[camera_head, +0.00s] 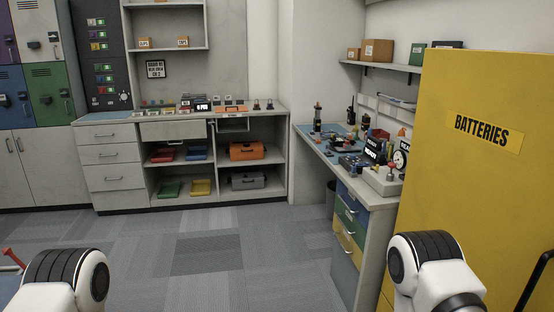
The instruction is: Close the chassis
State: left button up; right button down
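I cannot make out for certain which thing is the chassis. Small dark devices, some radio-like with antennas, crowd the right workbench (376,199), and a dark open-looking item (352,162) lies among them, too small to tell more. Small items also line the back counter (262,112), including a dark box with white lettering. Only parts of my two arms show, low at the left and right edges. Neither of my grippers is in view.
A tall yellow cabinet marked BATTERIES (470,200) blocks the right side. Drawers (112,155) and open shelves with coloured trays (197,153) and cases (247,150) stand under the back counter. Lockers (53,97) are at the left. The grey carpet (215,260) in the middle is clear.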

aim_at(317, 108)
jog(key=i, duration=3.25)
